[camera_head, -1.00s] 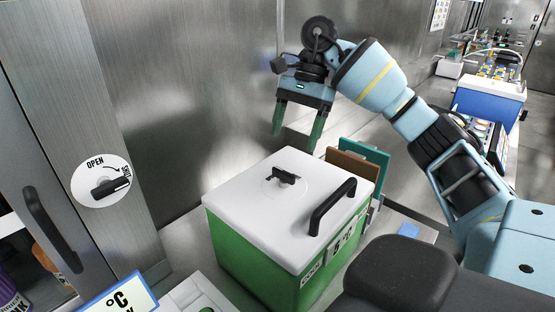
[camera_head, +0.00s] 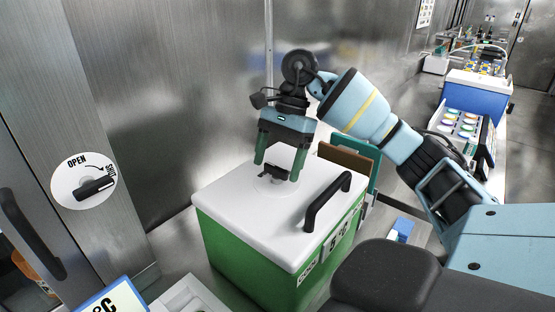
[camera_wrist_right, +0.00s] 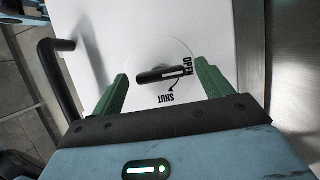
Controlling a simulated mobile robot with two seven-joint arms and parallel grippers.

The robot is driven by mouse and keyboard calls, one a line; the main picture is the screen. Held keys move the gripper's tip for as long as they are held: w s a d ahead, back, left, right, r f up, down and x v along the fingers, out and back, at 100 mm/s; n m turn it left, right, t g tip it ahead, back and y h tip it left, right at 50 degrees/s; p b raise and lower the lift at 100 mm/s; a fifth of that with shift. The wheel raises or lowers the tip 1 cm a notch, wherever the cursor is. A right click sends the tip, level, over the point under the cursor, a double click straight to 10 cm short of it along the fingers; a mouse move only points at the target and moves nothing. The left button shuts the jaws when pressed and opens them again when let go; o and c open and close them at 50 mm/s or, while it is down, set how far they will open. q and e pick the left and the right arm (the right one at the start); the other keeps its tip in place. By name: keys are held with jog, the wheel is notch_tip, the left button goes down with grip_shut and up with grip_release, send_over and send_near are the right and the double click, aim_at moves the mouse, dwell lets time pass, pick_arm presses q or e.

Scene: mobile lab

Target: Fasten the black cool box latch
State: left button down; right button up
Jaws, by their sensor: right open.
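The green cool box (camera_head: 240,245) with a white lid (camera_head: 235,215) stands in the middle of the head view, its lid down. The black latch (camera_head: 270,172) is on the lid inside a round marked plate; in the right wrist view the latch (camera_wrist_right: 162,74) lies across the picture, its right end by the word OPEN, with SHUT printed below. My right gripper (camera_head: 277,172) is open above the lid, its green fingers on either side of the latch. In the wrist view the fingers (camera_wrist_right: 160,90) are apart from the latch. My left gripper is not in view.
A black handle (camera_head: 328,202) rises from the lid's right side. Brown and teal panels (camera_head: 350,165) stand behind the box. A cabinet with a round OPEN dial (camera_head: 84,181) is at left. A metal wall (camera_head: 180,100) stands close behind. A blue box (camera_head: 477,92) is far right.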

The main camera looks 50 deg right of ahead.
jog(key=c, duration=1)
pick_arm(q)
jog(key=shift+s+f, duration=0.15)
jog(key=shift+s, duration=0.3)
